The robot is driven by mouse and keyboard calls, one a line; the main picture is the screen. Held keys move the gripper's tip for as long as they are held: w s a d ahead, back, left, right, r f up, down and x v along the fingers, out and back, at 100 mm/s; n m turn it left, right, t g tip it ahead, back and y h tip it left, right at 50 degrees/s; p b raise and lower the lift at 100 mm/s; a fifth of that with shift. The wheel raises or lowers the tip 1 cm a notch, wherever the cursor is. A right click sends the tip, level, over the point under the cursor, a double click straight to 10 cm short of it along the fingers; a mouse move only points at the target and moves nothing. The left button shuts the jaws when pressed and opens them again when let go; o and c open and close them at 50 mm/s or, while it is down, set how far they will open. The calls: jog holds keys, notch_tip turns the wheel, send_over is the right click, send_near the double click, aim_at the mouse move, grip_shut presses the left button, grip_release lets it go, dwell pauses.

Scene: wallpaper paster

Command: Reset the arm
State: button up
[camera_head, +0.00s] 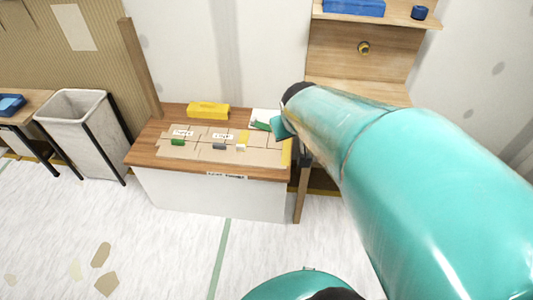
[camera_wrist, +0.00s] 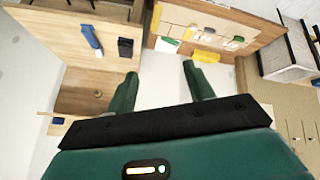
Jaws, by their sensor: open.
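My gripper (camera_wrist: 162,85) shows in the wrist view with its two green fingers spread apart and nothing between them. Past the fingers lies a pale wall or floor surface. In the head view my large teal arm reaches from the lower right toward the workbench (camera_head: 270,172), and a small part of the green gripper (camera_head: 278,128) shows at the bench's right end. The arm hides part of the bench's right side and whatever is behind it. I cannot tell from the head view whether the gripper touches anything.
On the bench are a yellow block (camera_head: 208,110), a cardboard sheet (camera_head: 200,152) and small coloured pieces. A grey bin (camera_head: 85,130) stands left. A wooden shelf unit (camera_head: 345,55) with a blue box (camera_head: 354,7) stands behind the arm. The front floor (camera_head: 165,245) is mostly clear, with some flat scraps.

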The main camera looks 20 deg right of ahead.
jog(key=s+a+r+y, duration=0.1)
jog(key=s+a+r, duration=0.1)
jog(key=s+a, duration=0.3)
jog(key=s+a+r+y, duration=0.1)
jog(key=s+a+r, duration=0.1)
jog(key=s+a, duration=0.4)
jog(key=shift+s+r+n+g+y, duration=0.3)
jog(key=shift+s+g+y, duration=0.1)
jog(key=shift+s, duration=0.4)
